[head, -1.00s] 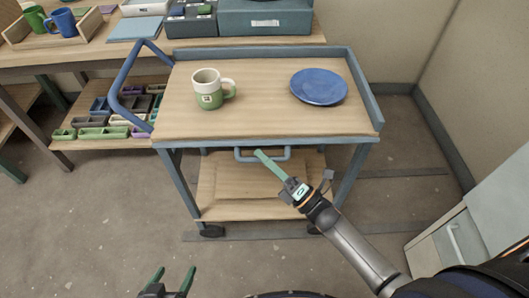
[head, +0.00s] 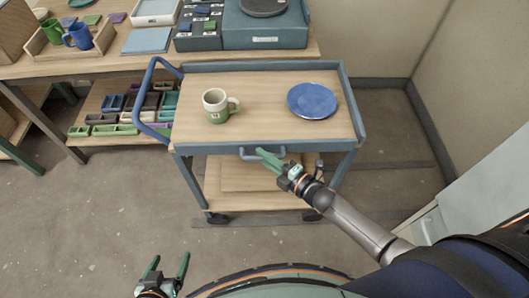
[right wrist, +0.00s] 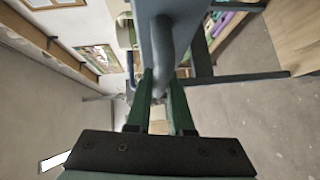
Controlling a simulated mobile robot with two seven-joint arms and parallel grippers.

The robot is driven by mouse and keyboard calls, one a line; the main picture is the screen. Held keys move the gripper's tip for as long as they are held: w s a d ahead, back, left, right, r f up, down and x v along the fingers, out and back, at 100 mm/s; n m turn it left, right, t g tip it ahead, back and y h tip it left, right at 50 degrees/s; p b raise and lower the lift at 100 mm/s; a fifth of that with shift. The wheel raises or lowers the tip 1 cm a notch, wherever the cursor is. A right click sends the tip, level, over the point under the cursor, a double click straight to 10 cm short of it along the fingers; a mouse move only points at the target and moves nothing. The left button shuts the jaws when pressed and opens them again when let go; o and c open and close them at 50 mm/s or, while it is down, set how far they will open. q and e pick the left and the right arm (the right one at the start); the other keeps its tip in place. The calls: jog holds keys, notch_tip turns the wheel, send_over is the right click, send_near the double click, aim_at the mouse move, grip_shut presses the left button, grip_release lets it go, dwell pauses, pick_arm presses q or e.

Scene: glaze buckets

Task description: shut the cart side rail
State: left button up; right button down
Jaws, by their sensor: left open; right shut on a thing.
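The cart (head: 250,100) has a wooden top with blue-grey edges. Its side rail (head: 212,148) runs along the near edge, with a looped handle (head: 246,154) on its outer face. I cannot tell whether the rail stands fully up. My right gripper (head: 268,159) is shut on the handle, near its right end. In the right wrist view the green fingers (right wrist: 160,88) close around the grey bar, whose gripped part is partly hidden. My left gripper (head: 168,268) is open and empty, low in front, well clear of the cart.
A white-and-green mug (head: 217,106) and a blue plate (head: 312,100) stand on the cart top. A blue push handle (head: 150,95) sticks out at the cart's left. A workbench (head: 110,62) stands behind, a pale cabinet (head: 475,235) at right. Floor at left is clear.

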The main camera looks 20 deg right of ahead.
jog(key=shift+w+r+g+p, duration=0.1)
jog(key=shift+g+p, duration=0.2)
jog(key=c, duration=0.8)
grip_release()
jog(key=v, duration=1.2)
jog(key=shift+s+d, duration=0.15)
jog(key=shift+s, duration=0.1)
jog(key=shift+m, duration=0.4)
